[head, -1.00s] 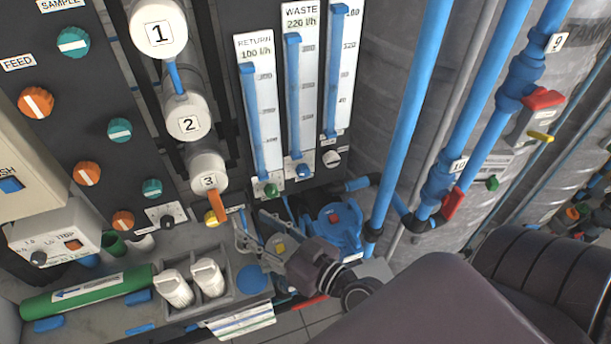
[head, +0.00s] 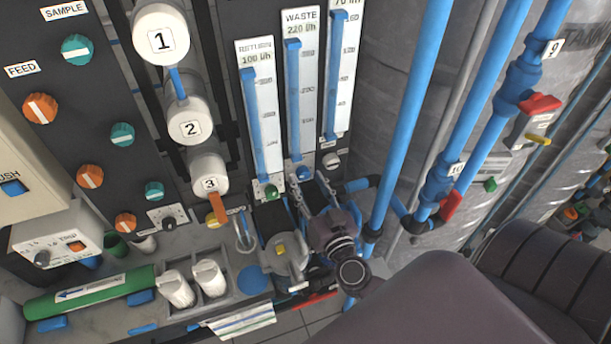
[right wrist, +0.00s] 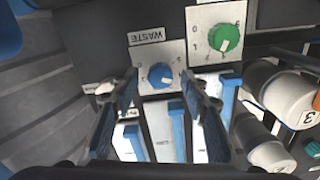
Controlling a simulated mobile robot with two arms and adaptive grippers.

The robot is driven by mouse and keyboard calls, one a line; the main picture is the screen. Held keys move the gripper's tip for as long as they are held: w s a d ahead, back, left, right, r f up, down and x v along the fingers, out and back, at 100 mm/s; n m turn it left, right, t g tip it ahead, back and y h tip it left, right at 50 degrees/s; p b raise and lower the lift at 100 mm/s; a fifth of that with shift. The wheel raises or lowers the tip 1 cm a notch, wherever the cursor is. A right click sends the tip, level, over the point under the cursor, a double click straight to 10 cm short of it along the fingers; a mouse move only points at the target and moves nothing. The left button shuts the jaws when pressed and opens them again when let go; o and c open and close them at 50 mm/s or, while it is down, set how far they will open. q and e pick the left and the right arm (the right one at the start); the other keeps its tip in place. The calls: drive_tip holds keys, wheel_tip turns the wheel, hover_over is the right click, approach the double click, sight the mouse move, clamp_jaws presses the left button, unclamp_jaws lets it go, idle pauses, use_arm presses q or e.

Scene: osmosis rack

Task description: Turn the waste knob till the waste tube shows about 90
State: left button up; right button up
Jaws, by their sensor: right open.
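The waste knob (head: 303,173) is a small blue dial under the waste tube (head: 300,95), whose label reads 220 l/h and whose blue column stands high. My right gripper (head: 295,197) is open just in front of the panel. In the right wrist view, upside down, the blue waste knob (right wrist: 161,75) lies between the two spread fingers of the right gripper (right wrist: 160,88), under the label WASTE. The fingers look apart from the knob. A small white pointer mark shows on the knob. My left gripper is in neither view.
The green knob (head: 271,192) of the return tube (head: 260,110), reading 100 l/h, is close on the left. A white knob (head: 331,160) is close on the right. A blue vertical pipe (head: 407,110) stands further right. White bottles (head: 209,278) stand at lower left.

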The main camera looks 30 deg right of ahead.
drive_tip(key=shift+x, duration=0.85)
drive_tip(key=shift+c, duration=0.3)
clamp_jaws()
